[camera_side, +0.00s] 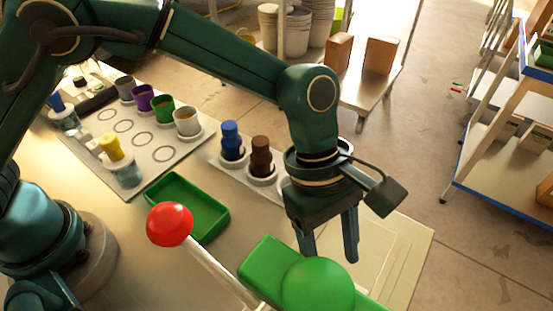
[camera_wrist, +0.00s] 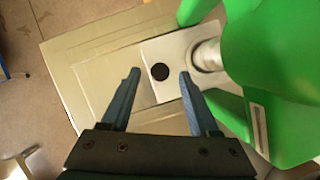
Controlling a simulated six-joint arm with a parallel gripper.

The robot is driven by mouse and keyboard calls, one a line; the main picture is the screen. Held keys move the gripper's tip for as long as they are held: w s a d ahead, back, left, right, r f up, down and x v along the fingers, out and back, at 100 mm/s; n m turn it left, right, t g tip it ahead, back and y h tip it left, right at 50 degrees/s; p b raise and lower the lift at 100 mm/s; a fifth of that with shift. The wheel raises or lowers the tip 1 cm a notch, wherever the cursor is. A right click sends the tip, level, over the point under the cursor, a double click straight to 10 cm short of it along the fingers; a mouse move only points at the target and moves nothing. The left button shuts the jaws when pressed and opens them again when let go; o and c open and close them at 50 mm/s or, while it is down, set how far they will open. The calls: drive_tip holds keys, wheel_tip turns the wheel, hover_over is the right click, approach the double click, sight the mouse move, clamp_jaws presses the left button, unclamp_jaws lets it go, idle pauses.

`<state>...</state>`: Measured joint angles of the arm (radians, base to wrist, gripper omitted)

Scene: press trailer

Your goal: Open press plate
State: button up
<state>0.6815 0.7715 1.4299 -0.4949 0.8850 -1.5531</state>
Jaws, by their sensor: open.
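The green press (camera_side: 318,285) stands at the front of the table in the side view, and it fills the right of the wrist view (camera_wrist: 285,75). Its lever has a red ball knob (camera_side: 170,224) on a pale rod, left of the green body. In the wrist view a pale plate (camera_wrist: 160,47) with a black round spot (camera_wrist: 160,72) lies beside the press's metal column (camera_wrist: 207,55). My gripper (camera_side: 329,250) is open and points down behind the press, with nothing between its fingers. In the wrist view the spot shows between the fingertips. I cannot tell which part is the press plate.
A green tray (camera_side: 187,207) lies left of my gripper. Blue and brown stampers stand in a white holder (camera_side: 215,160). A white board (camera_side: 130,185) holds several coloured cups and a yellow-topped jar. The tabletop right of my gripper is clear.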

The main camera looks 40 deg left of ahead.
drive_tip(key=shift+s+d+f, duration=0.1)
drive_tip(key=shift+d+f, duration=0.1)
drive_tip(key=shift+f, duration=0.35)
drive_tip(key=shift+c, duration=0.3)
clamp_jaws()
idle(0.8)
